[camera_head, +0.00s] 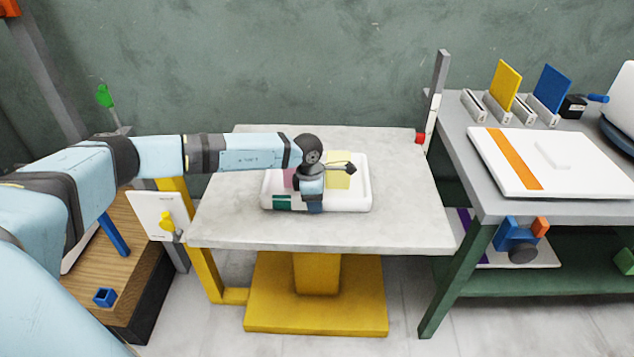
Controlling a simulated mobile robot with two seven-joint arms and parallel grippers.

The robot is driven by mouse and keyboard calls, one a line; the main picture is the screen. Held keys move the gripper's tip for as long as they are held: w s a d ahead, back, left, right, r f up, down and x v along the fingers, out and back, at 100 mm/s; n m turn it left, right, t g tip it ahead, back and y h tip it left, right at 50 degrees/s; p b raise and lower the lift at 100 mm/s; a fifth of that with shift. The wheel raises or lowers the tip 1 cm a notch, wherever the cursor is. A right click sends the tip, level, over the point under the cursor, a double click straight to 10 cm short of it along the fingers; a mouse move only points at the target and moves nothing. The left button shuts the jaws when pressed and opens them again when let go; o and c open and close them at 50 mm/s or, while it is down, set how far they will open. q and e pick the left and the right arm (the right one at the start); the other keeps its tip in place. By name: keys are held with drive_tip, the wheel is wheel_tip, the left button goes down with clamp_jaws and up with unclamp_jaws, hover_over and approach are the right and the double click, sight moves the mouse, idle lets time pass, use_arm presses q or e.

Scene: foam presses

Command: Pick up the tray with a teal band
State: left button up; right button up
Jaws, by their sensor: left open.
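The white tray with a teal band (355,202) lies on the pale stone-topped table (410,220) with the yellow base. The teal band (282,202) shows at the tray's front left corner. A pale yellow block (340,172) and a pink block (289,178) sit in the tray, both partly hidden by my arm. My left gripper (316,206) is open and points down at the tray's front wall, left of its middle. Whether its fingers touch or straddle the wall cannot be told. My right gripper is not in view.
A grey bench (455,130) at the right holds a white board with an orange band (550,160), and yellow and blue plates in holders. A grey post (436,100) rises at the table's back right corner. The table's right side is clear.

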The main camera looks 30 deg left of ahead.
use_arm(q)
clamp_jaws()
drive_tip(key=shift+r, duration=0.15)
